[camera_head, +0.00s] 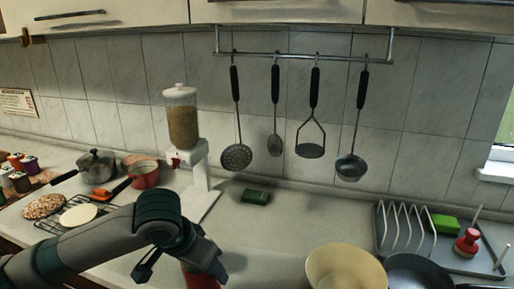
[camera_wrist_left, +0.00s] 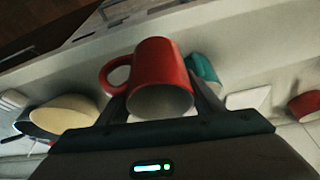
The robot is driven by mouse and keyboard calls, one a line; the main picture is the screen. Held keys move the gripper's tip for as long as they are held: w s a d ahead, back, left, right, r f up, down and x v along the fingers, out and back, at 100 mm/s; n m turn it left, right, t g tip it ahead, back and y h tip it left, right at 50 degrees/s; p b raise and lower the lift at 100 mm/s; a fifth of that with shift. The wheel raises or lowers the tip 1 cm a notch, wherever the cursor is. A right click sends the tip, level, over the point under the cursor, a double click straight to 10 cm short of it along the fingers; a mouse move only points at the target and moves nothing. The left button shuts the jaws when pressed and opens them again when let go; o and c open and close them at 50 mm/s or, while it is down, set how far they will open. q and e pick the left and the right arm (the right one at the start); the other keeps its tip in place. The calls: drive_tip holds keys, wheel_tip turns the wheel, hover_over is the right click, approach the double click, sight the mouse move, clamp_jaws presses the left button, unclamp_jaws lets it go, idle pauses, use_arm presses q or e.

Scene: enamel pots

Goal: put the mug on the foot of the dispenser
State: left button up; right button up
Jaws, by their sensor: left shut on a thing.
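The red mug (camera_wrist_left: 162,72) is between the two fingers of my left gripper (camera_wrist_left: 163,104) in the wrist view, its handle out to the left and its round opening or base facing the camera. In the head view the mug (camera_head: 200,279) shows only partly, below my left gripper (camera_head: 205,262) at the bottom edge. My gripper is shut on it. The dispenser (camera_head: 183,122), with a clear grain-filled container and white stand, is behind the gripper. Its flat white foot (camera_head: 203,204) is partly hidden by my left arm, and no mug is on its visible part. My right gripper is not seen.
A red pot (camera_head: 144,174) and a steel pot (camera_head: 97,166) stand left of the dispenser. A cream bowl (camera_head: 345,268) and dark pan (camera_head: 415,270) are at right. A green block (camera_head: 256,196) lies behind clear counter. A teal item (camera_wrist_left: 203,70) is unclear.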

use_arm(q)
drive_tip(key=a+n+y, duration=0.2)
drive_tip(key=a+n, duration=0.3)
drive_tip(key=a, duration=0.3)
drive_tip(key=shift+w+a, duration=0.15)
drive_tip(key=shift+a, duration=0.15)
drive_tip(key=shift+f, duration=0.1)
idle(2.5)
